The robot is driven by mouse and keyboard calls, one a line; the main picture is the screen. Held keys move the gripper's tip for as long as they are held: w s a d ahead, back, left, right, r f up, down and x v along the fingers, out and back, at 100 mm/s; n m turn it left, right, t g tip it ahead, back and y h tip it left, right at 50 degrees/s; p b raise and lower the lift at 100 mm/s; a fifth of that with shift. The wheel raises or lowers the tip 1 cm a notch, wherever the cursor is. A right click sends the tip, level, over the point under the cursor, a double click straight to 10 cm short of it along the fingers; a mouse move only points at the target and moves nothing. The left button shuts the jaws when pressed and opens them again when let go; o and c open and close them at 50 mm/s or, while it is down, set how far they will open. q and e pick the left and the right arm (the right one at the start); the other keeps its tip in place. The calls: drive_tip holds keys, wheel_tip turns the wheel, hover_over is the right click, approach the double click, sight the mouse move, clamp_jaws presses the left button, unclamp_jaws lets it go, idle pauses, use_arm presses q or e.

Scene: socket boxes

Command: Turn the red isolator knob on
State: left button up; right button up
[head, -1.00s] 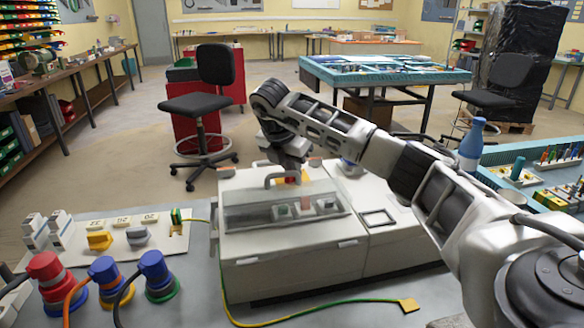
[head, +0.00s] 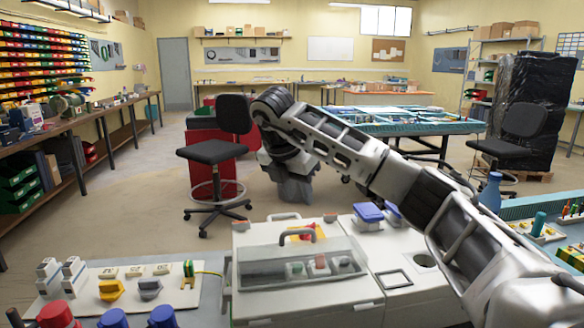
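The isolator knob, red on a yellow plate (head: 298,234), sits at the top back of the pale socket box (head: 310,308). A grey lid handle (head: 312,229) partly hides it, so I cannot tell its turn position. My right arm comes in from the right. My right gripper (head: 294,190) hangs downward above and behind the box in the head view, apart from the knob. Its fingers are a dark blur, and I cannot tell whether they are open. My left gripper is not in view.
A clear cover (head: 262,272) lies over the push buttons. Blue-capped sockets (head: 368,212) stand at the box's back right. Red (head: 55,313) and blue (head: 163,316) plugs stand at lower left, near a board with a yellow switch (head: 111,290). A blue bottle (head: 490,193) stands right.

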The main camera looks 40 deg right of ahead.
drive_tip(key=p+v, duration=0.1)
drive_tip(key=v, duration=0.4)
drive_tip(key=shift+s+r, duration=0.1)
drive_tip(key=shift+r, duration=0.1)
idle(0.3)
